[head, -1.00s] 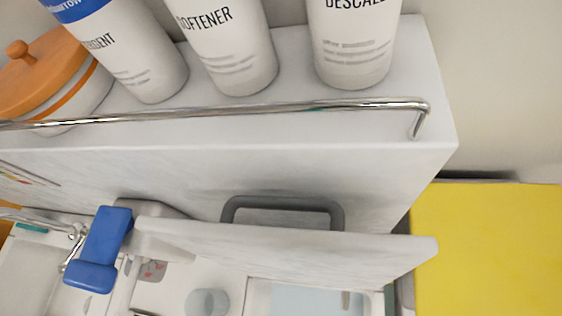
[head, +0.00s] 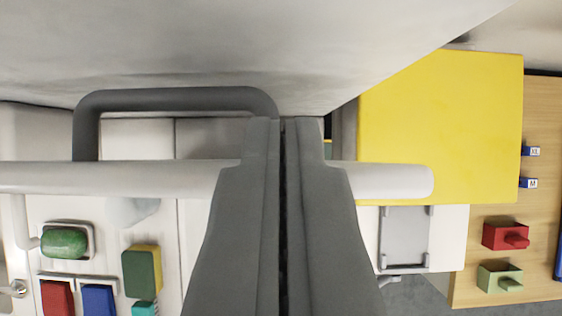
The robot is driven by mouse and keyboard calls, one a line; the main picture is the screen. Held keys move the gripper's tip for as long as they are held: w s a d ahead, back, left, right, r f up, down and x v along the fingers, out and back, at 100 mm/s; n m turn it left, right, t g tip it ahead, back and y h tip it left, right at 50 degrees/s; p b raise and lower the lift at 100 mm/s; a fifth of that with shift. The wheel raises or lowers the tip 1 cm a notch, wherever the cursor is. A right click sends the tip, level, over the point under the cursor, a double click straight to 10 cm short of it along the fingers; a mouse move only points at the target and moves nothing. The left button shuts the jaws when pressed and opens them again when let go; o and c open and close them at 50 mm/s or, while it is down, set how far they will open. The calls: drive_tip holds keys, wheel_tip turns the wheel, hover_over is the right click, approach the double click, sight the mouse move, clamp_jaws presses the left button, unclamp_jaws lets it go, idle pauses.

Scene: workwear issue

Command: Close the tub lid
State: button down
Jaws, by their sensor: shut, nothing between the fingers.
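A pale panel seen nearly edge-on (head: 110,175) runs across the middle of the head view. It looks like the tub lid, standing raised, but I cannot be sure. My gripper (head: 284,122) is in front of it, its two dark grey fingers shut together and empty. The fingers hide the middle of the panel's edge, and I cannot tell whether they touch it. A dark grey handle (head: 180,99) shows beyond the edge, left of the fingertips. I cannot make out the tub's opening.
A large white surface (head: 230,40) fills the top. A yellow panel (head: 440,125) is at the right, by a wooden board (head: 470,255) with a red bin (head: 505,236) and a green bin (head: 499,276). At lower left are a green item (head: 64,243) and several coloured blocks.

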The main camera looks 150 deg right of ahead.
drive_tip(key=shift+w+a+f, duration=0.2)
drive_tip(key=shift+w+f, duration=0.1)
drive_tip(key=shift+f, duration=0.2)
drive_tip(key=shift+s, duration=0.1)
